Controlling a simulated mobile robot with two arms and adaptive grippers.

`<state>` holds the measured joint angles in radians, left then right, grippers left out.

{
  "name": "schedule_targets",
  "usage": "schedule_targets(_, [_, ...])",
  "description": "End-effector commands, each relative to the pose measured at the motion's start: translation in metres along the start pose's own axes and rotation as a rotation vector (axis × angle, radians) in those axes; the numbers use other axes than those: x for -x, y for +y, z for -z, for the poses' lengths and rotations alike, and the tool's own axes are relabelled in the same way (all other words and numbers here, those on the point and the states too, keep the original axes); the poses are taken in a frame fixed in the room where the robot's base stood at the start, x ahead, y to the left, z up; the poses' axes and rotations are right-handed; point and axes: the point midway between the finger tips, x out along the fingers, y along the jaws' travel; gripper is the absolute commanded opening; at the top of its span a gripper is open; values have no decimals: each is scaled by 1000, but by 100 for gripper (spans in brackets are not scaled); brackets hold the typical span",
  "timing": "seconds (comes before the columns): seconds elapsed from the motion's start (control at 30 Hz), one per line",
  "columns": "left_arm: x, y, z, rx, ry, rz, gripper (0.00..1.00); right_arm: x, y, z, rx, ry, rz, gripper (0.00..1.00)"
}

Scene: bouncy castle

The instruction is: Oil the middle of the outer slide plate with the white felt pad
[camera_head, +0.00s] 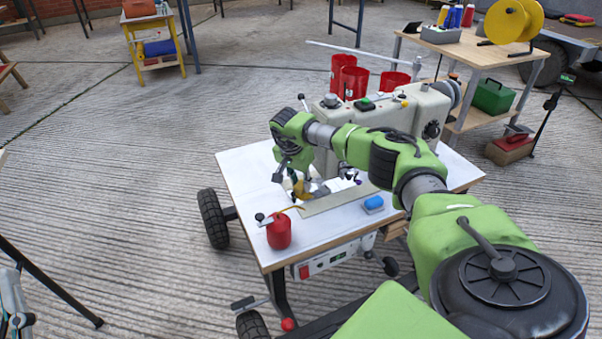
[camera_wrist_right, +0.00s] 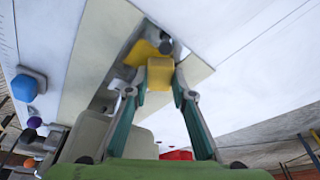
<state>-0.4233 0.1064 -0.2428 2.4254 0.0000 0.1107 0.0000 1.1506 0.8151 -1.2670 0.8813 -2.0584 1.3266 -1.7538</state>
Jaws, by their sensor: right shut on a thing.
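My right gripper (camera_head: 297,186) reaches over the sewing table beside the sewing machine (camera_head: 408,112). In the right wrist view, its fingers (camera_wrist_right: 159,85) are shut on a yellow block (camera_wrist_right: 160,72). More yellow (camera_head: 312,192) shows at the needle end of the machine. I cannot make out a white felt face; it may be hidden. A pale slide plate strip (camera_head: 340,201) lies along the table by the gripper and also shows in the wrist view (camera_wrist_right: 92,60). Whether the block touches it is unclear. A grey part, seemingly my left gripper (camera_head: 14,312), is cut off at the lower left.
A red oil can (camera_head: 279,231) stands at the table's front left corner. A blue pad (camera_head: 374,202) sits right of the strip. Red cups (camera_head: 352,82) stand behind the machine. The white tabletop (camera_head: 243,172) is clear at left.

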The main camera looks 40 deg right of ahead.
Motion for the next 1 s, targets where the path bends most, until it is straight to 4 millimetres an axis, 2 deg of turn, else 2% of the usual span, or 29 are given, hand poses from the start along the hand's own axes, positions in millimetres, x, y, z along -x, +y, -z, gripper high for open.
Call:
schedule_targets(0.63, [10,6,56,13,277,-11,40,-2,-8,4,1,0,1,8])
schedule_targets(1.0, [12,6,64,15,309,-12,40,-1,-9,5,1,0,1,8])
